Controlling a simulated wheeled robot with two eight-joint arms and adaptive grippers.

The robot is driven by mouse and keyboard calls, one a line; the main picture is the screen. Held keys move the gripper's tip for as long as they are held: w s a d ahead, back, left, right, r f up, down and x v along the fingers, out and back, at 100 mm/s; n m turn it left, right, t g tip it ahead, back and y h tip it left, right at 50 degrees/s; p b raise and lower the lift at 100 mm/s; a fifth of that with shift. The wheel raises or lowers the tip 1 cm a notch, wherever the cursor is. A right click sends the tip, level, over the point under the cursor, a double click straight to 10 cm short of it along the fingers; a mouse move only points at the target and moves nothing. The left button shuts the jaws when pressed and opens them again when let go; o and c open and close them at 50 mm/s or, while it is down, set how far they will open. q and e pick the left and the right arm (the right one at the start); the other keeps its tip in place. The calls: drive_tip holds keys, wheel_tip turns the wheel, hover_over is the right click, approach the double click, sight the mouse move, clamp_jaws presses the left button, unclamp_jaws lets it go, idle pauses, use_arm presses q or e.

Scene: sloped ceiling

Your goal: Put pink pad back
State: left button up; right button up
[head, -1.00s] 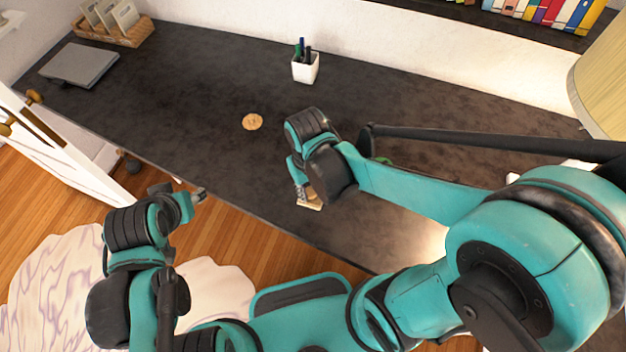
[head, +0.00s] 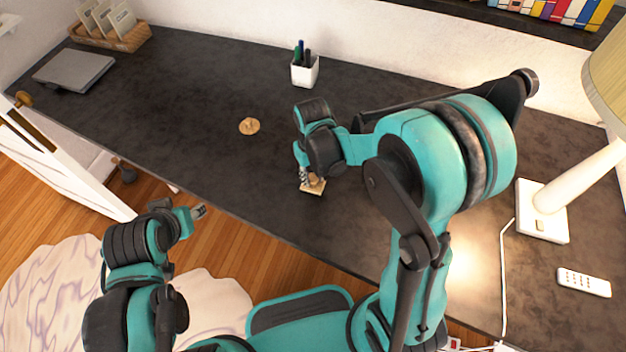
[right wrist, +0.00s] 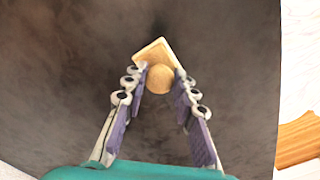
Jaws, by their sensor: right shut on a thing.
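I cannot make out a pink pad in either view. My right gripper (right wrist: 161,80) is shut on the round knob of a small wooden block (right wrist: 157,50) with a square base. In the head view the right gripper (head: 304,178) hangs low over the dark desk, with the wooden block (head: 314,188) below it near the front edge. I cannot tell whether the block touches the desk. My left gripper (head: 199,211) is off the desk's front edge, away from the objects; its jaw opening is too small to judge.
A round wooden disc-like piece (head: 249,126) lies on the desk (head: 200,100). A white pen cup (head: 305,71) stands behind, a grey laptop (head: 73,69) and wooden organizer (head: 118,37) at back left. A lamp (head: 542,212) and white remote (head: 584,282) are right. The middle left is clear.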

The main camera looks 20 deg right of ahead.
sight(313, 178)
drive_tip(key=shift+f, duration=0.75)
drive_tip(key=shift+r, duration=0.1)
clamp_jaws()
drive_tip(key=o, duration=1)
unclamp_jaws()
drive_tip(key=shift+r, duration=0.15)
wheel_tip(313, 178, up, 10)
drive_tip(key=r+p, duration=0.1)
drive_tip(key=p, duration=0.3)
drive_tip(key=shift+s+d+r+m+t, duration=0.35)
drive_tip(key=shift+s+d+r+t, duration=0.45)
drive_tip(key=shift+s+r+t, duration=0.7)
drive_tip(key=shift+s+d+r+m+t, duration=0.4)
drive_tip(key=shift+s+d+r+t, duration=0.65)
drive_tip(key=shift+s, duration=0.8)
drive_tip(key=shift+s+d+r+m+t, duration=0.45)
drive_tip(key=shift+s+r+t, duration=0.6)
drive_tip(key=shift+s+r, duration=0.55)
